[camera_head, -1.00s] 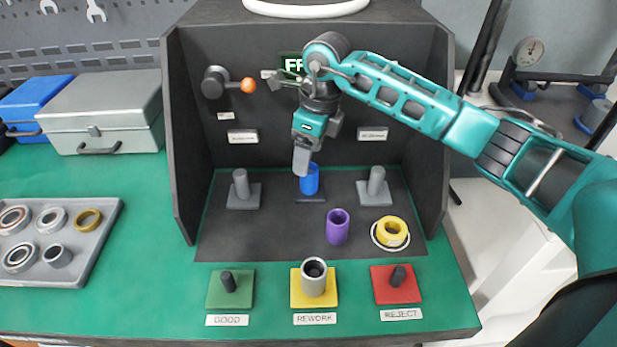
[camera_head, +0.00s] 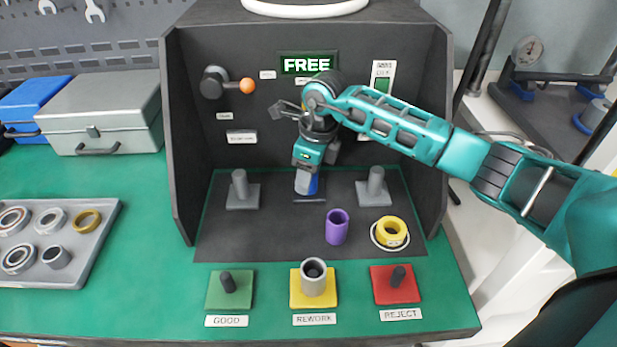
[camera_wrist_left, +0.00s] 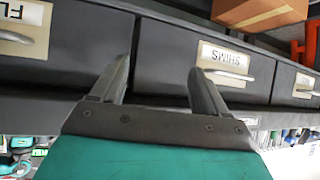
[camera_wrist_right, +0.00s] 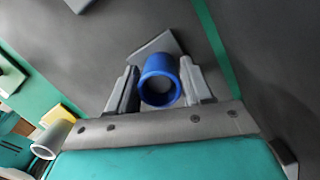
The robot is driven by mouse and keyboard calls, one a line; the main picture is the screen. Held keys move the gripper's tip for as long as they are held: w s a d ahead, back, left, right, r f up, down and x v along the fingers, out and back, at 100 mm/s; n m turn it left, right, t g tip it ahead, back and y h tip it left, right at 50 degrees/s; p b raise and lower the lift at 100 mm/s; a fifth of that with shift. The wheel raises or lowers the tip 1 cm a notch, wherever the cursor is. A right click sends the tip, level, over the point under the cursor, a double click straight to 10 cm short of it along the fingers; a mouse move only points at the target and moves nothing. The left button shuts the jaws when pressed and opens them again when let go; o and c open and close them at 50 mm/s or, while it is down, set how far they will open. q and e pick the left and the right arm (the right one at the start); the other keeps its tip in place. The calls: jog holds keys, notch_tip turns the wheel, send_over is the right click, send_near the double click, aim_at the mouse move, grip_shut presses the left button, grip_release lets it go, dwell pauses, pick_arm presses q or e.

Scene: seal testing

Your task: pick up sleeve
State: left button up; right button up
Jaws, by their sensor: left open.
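A blue sleeve (camera_head: 312,185) stands upright at the middle station of the dark test booth, on a small dark base (camera_head: 310,198). My right gripper (camera_head: 306,186) points down at it and partly covers it in the head view. In the right wrist view the blue sleeve (camera_wrist_right: 160,80) is between the two fingers of my right gripper (camera_wrist_right: 160,78), very close to both. Whether they press on it cannot be told. My left gripper (camera_wrist_left: 158,75) is open and empty in front of dark drawers (camera_wrist_left: 160,55). It is outside the head view.
Grey posts (camera_head: 240,187) (camera_head: 376,185) flank the sleeve. A purple sleeve (camera_head: 337,227) and a yellow ring (camera_head: 391,232) stand in front. Green (camera_head: 215,290), yellow (camera_head: 298,300) and red (camera_head: 380,285) pads line the front; a grey sleeve (camera_head: 313,278) is on the yellow one.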

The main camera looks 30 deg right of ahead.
grip_shut()
